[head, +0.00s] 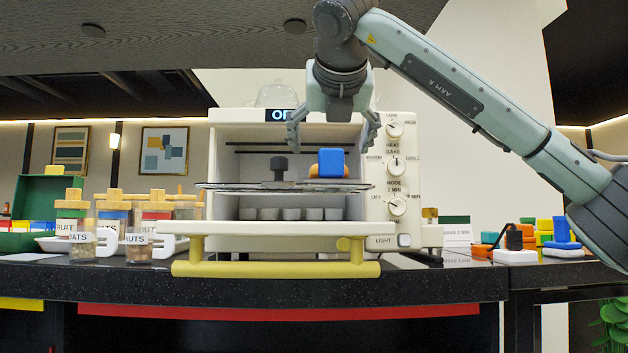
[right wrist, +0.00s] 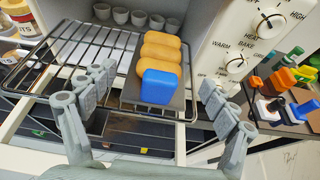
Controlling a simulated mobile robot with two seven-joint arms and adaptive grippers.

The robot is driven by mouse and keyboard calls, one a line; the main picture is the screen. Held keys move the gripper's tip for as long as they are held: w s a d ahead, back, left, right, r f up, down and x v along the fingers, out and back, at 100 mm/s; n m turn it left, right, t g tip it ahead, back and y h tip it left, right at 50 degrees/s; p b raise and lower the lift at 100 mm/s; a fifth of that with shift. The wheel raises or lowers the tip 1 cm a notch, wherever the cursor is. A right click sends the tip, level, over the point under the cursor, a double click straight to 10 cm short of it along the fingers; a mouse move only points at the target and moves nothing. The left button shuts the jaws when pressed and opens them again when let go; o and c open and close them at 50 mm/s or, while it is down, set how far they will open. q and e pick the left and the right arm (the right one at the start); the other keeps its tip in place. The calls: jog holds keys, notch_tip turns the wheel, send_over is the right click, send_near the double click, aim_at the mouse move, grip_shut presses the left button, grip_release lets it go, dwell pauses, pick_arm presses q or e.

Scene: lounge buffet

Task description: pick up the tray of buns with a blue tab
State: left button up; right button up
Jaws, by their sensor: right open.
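The tray of buns (right wrist: 187,101) is a narrow dark tray on the wire rack (head: 215,187) pulled out of the open toaster oven. Several golden buns (right wrist: 160,46) lie on it in a row. Its blue tab (head: 326,162) stands at the near end and also shows in the right wrist view (right wrist: 161,87). My right gripper (head: 331,138) points down above the tab. In the right wrist view its open fingers (right wrist: 156,84) are on either side of the tab, apart from it and empty. My left gripper is not in view.
The oven (head: 400,225) has knobs on its right panel and a yellow handle bar (head: 275,269) low in front. Small cups (head: 290,214) stand inside. A dark knob-shaped thing (head: 279,166) shows left of the tab. Labelled jars (head: 139,240) stand left; coloured blocks (head: 560,232) right.

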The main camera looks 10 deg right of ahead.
jog(key=shift+w+d+f, duration=0.15)
jog(key=shift+w+f, duration=0.05)
jog(key=shift+w, duration=0.2)
jog(key=p+x, duration=0.2)
jog(key=x, duration=0.4)
jog(key=shift+w, duration=0.2)
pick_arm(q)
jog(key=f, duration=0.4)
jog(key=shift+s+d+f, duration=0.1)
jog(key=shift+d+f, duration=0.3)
pick_arm(e)
jog(key=c, duration=1.4)
